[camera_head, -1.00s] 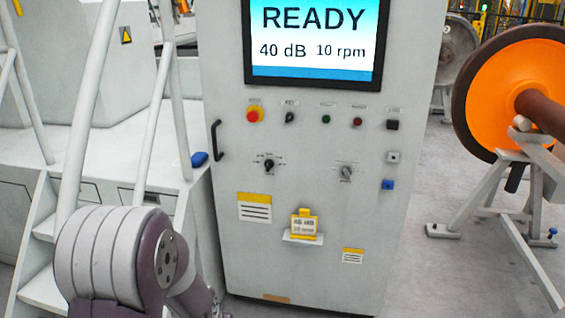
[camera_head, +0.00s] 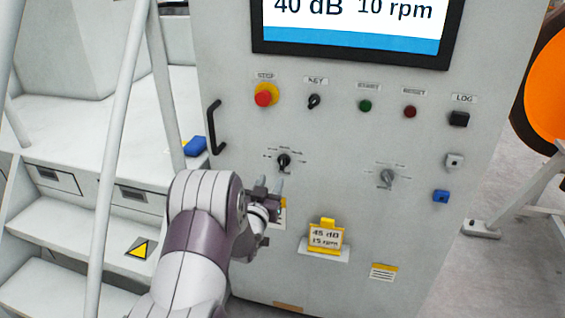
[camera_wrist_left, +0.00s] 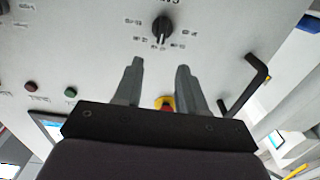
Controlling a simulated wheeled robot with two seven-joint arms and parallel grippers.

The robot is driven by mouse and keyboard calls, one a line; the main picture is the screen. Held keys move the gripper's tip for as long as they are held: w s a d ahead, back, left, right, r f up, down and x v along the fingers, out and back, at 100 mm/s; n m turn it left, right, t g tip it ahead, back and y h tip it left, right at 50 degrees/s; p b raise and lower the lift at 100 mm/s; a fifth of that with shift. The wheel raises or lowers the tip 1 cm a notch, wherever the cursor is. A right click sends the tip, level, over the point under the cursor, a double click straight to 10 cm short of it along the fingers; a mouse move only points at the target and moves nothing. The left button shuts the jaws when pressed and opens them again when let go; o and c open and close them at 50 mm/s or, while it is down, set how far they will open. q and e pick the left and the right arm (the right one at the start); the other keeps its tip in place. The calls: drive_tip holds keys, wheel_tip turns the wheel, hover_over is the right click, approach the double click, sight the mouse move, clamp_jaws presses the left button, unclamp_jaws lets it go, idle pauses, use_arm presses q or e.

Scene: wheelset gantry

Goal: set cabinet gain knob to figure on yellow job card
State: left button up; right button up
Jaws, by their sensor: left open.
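The grey cabinet's black knob (camera_head: 284,160) has a ring of small marks too small to read in the head view. It also shows in the left wrist view (camera_wrist_left: 162,27), beyond the fingertips. A second, grey knob (camera_head: 387,177) sits to its right. The yellow job card (camera_head: 326,238) stands on a small ledge and reads 45 dB, 15 rpm. The screen (camera_head: 355,12) reads 40 dB, 10 rpm. My left gripper (camera_head: 271,186) is open and empty, just below the black knob and apart from it; its two fingers (camera_wrist_left: 158,68) show in the wrist view. My right gripper is not in view.
Above the knobs are a red stop button (camera_head: 264,95), a key switch (camera_head: 314,101), and green (camera_head: 365,106) and red (camera_head: 410,111) buttons. A black handle (camera_head: 213,128) sticks out at the cabinet's left edge. White rails and steps (camera_head: 50,232) stand on the left.

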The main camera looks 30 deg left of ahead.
sight(281, 162)
use_arm(q)
drive_tip(key=x, duration=1)
drive_tip(key=shift+w+f, duration=0.2)
drive_tip(key=shift+f, duration=0.15)
clamp_jaws()
